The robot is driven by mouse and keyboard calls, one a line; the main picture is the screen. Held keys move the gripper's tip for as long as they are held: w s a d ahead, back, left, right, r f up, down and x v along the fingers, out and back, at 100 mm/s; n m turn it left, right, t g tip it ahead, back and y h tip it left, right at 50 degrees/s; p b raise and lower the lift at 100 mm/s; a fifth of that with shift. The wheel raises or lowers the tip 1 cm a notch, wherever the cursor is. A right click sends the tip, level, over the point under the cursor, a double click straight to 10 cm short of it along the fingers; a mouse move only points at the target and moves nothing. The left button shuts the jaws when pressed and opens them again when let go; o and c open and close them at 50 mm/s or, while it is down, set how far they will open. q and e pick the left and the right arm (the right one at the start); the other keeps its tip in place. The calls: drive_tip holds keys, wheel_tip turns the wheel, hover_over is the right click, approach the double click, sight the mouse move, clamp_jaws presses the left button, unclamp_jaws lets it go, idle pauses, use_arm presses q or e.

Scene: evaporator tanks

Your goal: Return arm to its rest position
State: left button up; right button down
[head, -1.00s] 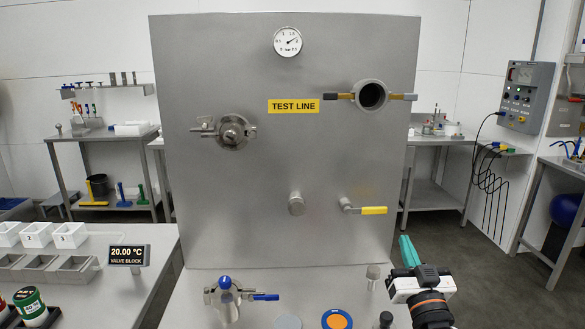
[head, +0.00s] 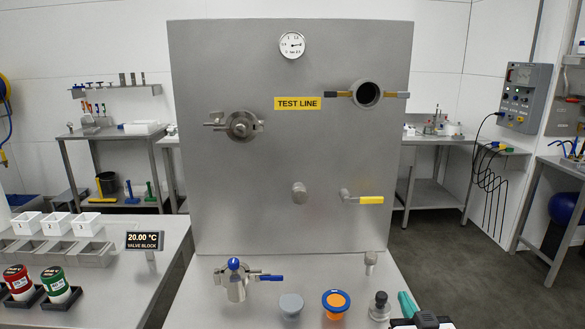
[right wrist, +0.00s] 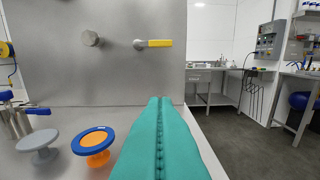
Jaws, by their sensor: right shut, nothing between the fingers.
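My right gripper (head: 408,305) is at the bottom right of the head view, its teal fingers low beside the front right of the panel's bench. In the right wrist view the teal fingers (right wrist: 160,105) are pressed together with nothing between them. They point toward the steel panel (head: 290,215) and are apart from it. Most of the right arm is below the head frame. My left gripper does not show.
On the bench near my right gripper stand a black-knobbed part (head: 380,304), an orange-and-blue disc (head: 336,301), a grey disc (head: 291,304) and a blue-handled valve (head: 236,279). A yellow-handled valve (head: 370,200) juts from the panel. Open floor (head: 460,270) lies to the right.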

drive_tip(key=s+a+f+g, duration=0.1)
drive_tip(key=s+f+g, duration=0.5)
drive_tip(key=s+f, duration=0.6)
drive_tip(key=s+a+f+n+g, duration=0.1)
drive_tip(key=s+f+g, duration=0.3)
drive_tip(key=s, duration=0.5)
drive_tip(key=s+f+n+g, duration=0.1)
drive_tip(key=s+f+g, duration=0.25)
drive_tip(key=s, duration=0.65)
wheel_tip(320, 180, down, 27)
drive_tip(key=s+g, duration=0.1)
drive_tip(key=g, duration=0.1)
drive_tip(key=s+d+f+g, duration=0.1)
drive_tip(key=s+d+f, duration=0.1)
drive_tip(key=s+f, duration=1.2)
drive_tip(key=shift+s+d+f, duration=0.3)
drive_tip(key=shift+s+d, duration=0.05)
drive_tip(key=shift+s, duration=0.7)
